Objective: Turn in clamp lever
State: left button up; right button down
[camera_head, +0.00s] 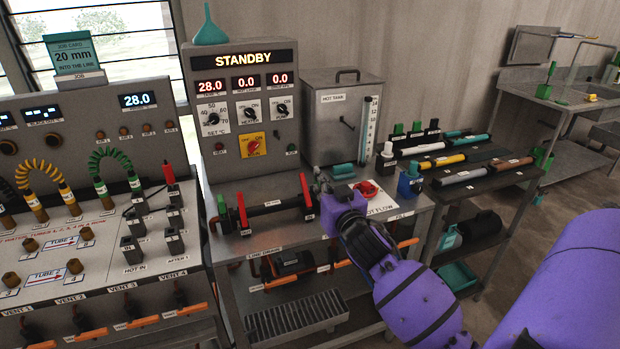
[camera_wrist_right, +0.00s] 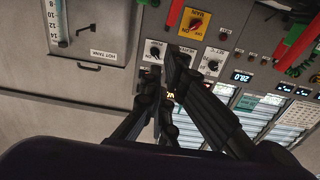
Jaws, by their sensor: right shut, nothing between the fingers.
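On the steel bench in the middle of the head view, two upright red levers stand at the ends of a dark tube (camera_head: 275,208). The left red lever (camera_head: 242,210) stands beside a green handle (camera_head: 222,206). The right red lever (camera_head: 305,187) stands close to my right gripper (camera_head: 319,178). I cannot read which is the in clamp. My right gripper is shut and empty, just right of the right lever; I cannot tell if they touch. The wrist view shows its closed fingers (camera_wrist_right: 172,62), with red levers (camera_wrist_right: 174,12) at the upper edge. My left gripper is out of view.
Behind the bench stand the STANDBY control box (camera_head: 243,110) and the hot tank (camera_head: 342,120). A tube panel (camera_head: 95,225) fills the left. A red round knob (camera_head: 366,188) sits right of my right gripper. A rack of coloured tubes (camera_head: 455,165) stands to the right.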

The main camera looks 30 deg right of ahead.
aim_at(305, 190)
jog(key=w+f, duration=0.1)
jog(key=w, duration=0.1)
jog(key=w+d+f, duration=0.1)
jog(key=w, duration=0.4)
jog(key=shift+d+f, duration=0.3)
jog(key=shift+f, duration=0.1)
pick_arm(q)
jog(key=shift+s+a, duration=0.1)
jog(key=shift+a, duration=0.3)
pick_arm(e)
jog(key=shift+w, duration=0.15)
jog(key=shift+f, duration=0.1)
